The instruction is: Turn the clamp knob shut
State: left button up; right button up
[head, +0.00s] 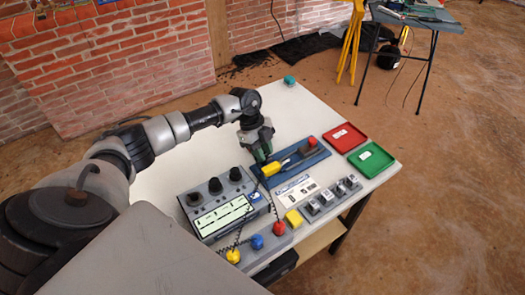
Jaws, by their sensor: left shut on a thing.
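My left gripper (262,153) reaches down over the left end of a long blue fixture (305,159) on the white table. It is shut on a small dark green part there, which looks like the clamp knob; the fingers hide most of it, and its turn angle cannot be told. A yellow block (270,169) sits just below the fingertips, with a metal and yellow piece lying along the fixture to its right. A red knob-like part (312,141) stands at the fixture's right end, apart from the gripper. My right gripper is not in view.
A grey meter box (222,203) with dark knobs stands in front, with cables to yellow, blue and red plugs. A red tray (344,136) and a green tray (371,160) lie at the right. A teal knob (290,80) sits at the far corner. The table's back left is clear.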

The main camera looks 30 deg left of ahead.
pick_arm(q)
jog(key=m, duration=0.2)
jog(key=m+g+b, duration=0.1)
jog(key=m, duration=0.1)
jog(key=shift+w+g+y, duration=0.15)
jog(key=shift+g+y, duration=0.15)
jog(key=m+b, duration=0.1)
jog(key=m, duration=0.1)
jog(key=m+g+y+b, duration=0.1)
jog(key=m, duration=0.1)
jog(key=shift+w+d+m, duration=0.1)
jog(key=shift+w+m, duration=0.05)
jog(key=shift+m, duration=0.15)
jog(key=m+y+b, duration=0.1)
jog(key=m, duration=0.1)
jog(key=m+g, duration=0.1)
jog(key=m, duration=0.2)
jog(key=shift+d+y+b, duration=0.15)
jog(key=shift+y+b, duration=0.25)
jog(key=shift+d+m+y+b, duration=0.1)
jog(key=shift+m+y+b, duration=0.4)
jog(key=shift+m, duration=1)
jog(key=o, duration=0.9)
jog(key=shift+g, duration=0.3)
